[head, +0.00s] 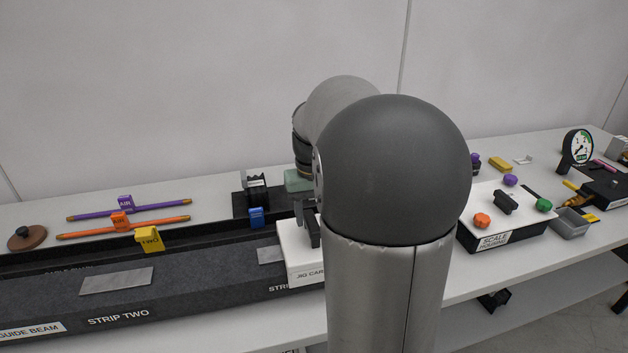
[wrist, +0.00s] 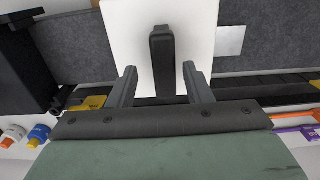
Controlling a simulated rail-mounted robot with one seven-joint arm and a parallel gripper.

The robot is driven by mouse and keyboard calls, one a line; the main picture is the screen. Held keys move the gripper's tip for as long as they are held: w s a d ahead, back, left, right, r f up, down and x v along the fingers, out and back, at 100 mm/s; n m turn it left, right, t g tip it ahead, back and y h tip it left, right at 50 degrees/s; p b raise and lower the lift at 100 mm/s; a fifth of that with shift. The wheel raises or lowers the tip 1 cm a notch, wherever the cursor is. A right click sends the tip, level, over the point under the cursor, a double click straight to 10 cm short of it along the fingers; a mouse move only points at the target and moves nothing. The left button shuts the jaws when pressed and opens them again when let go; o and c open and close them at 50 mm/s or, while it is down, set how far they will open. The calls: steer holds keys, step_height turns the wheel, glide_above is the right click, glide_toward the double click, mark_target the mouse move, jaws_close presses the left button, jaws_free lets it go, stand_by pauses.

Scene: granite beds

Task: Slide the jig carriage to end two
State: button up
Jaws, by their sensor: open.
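The jig carriage (head: 303,262) is a white block with a printed label, seated on the long dark guide beam (head: 200,293). In the wrist view the carriage (wrist: 198,20) carries an upright dark handle (wrist: 162,60). My gripper (wrist: 160,88) is open, its two fingers apart on either side of the handle's near end. I cannot tell whether either finger touches it. In the head view my arm hides most of the gripper and the carriage's right side. A yellow tag (head: 148,239) stands behind the beam, left of the carriage. The front face there reads "STRIP TWO".
Pale plates (head: 117,281) lie on the beam top left of the carriage, which is otherwise clear. Behind the beam are a blue tag (head: 256,217), a purple rod (head: 150,208) and an orange rod (head: 167,223). A scale box (head: 502,238) with knobs stands right of my arm.

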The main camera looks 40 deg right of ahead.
step_height(320, 180, up, 16)
steer(key=shift+r+p, duration=0.15)
steer(key=shift+p, duration=0.15)
stand_by(0.4)
steer(key=s+a+f+n, duration=0.2)
steer(key=s+a+f, duration=0.6)
steer(key=a+f, duration=0.25)
steer(key=s+a+f+n, duration=0.2)
steer(key=s+a+f, duration=0.65)
steer(key=f, duration=0.25)
step_height(320, 180, down, 17)
steer(key=b, duration=1.4)
steer(key=shift+r, duration=0.2)
